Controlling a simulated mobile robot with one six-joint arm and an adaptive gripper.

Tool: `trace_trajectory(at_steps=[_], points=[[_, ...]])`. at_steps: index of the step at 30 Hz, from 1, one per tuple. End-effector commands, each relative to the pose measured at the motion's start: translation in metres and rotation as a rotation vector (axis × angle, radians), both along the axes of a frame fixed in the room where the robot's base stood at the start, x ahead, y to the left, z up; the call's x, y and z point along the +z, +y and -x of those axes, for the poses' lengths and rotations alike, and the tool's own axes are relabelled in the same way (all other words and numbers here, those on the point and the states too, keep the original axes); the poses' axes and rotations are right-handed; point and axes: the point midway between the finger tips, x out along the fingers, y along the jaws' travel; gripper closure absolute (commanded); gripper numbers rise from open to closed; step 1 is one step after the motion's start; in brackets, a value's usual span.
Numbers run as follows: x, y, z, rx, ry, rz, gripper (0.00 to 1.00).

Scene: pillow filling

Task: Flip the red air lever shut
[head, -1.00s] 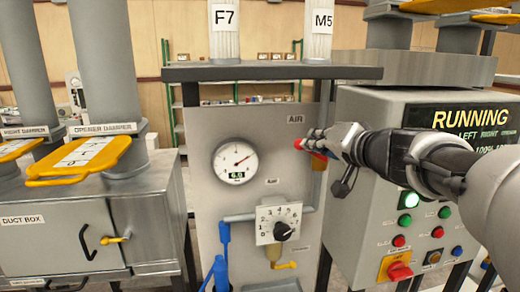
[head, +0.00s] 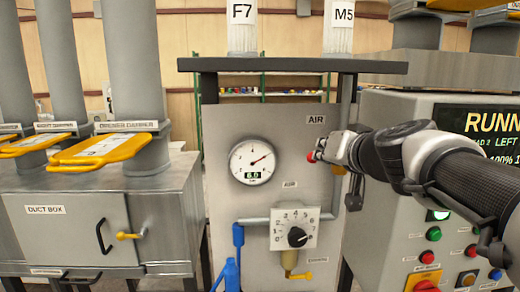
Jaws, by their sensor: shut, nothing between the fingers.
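The red air lever (head: 311,157) is on the grey panel (head: 225,205), below the AIR label (head: 316,119). Only a small red end shows. The rest is hidden behind my gripper, so its exact angle cannot be told. My gripper (head: 324,150) is shut and empty, reaching in from the right with its fingertips at the lever. They appear to touch or nearly touch it.
A white dial plate (head: 295,229) with a black knob and a yellow-handled valve (head: 297,277) sit below. A dark shelf (head: 290,66) overhangs the panel. A control box (head: 392,215) stands right, a duct box (head: 75,225) left.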

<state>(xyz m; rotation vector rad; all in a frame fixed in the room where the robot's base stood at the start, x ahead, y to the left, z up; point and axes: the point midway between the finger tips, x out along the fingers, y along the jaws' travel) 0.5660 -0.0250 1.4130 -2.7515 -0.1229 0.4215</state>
Motion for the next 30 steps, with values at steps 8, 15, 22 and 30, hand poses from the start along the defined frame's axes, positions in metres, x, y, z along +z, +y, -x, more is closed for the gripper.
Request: trace_trajectory(at_steps=[8, 15, 22, 30], points=[[-0.0032, 0.0059, 0.0000, 0.000, -0.001, 0.038, 1.00], [-0.0042, 0.0078, 0.0000, 0.001, -0.001, 0.052, 1.00], [-0.0043, 0.0083, -0.0001, 0.000, -0.001, 0.054, 1.00], [-0.0043, 0.0082, -0.0001, 0.000, -0.001, 0.053, 1.00]])
